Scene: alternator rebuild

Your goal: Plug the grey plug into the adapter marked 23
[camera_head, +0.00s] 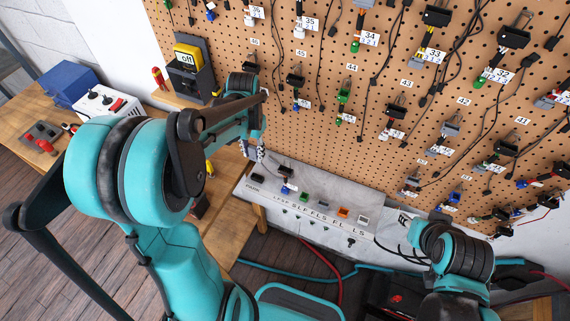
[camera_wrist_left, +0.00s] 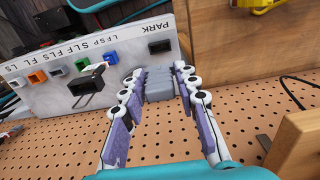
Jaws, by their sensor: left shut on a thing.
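My left gripper (camera_head: 256,152) is in front of the lower left of the pegboard, above the left end of the light grey panel. In the left wrist view the left gripper (camera_wrist_left: 158,76) is shut on a grey plug (camera_wrist_left: 159,88), with a finger on each side. The plug is close to the panel's PARK end; I cannot tell whether it touches anything. In the head view the plug is too small to make out. I cannot pick out a tag reading 23.
The grey panel (camera_wrist_left: 130,42) carries a black PARK socket (camera_wrist_left: 160,47), a black connector (camera_wrist_left: 88,84) and several coloured sockets. The pegboard (camera_head: 330,130) holds several tagged connectors and hanging cables. A switch box marked off (camera_head: 188,56) stands left of it. A wooden bench (camera_head: 30,112) is at the left.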

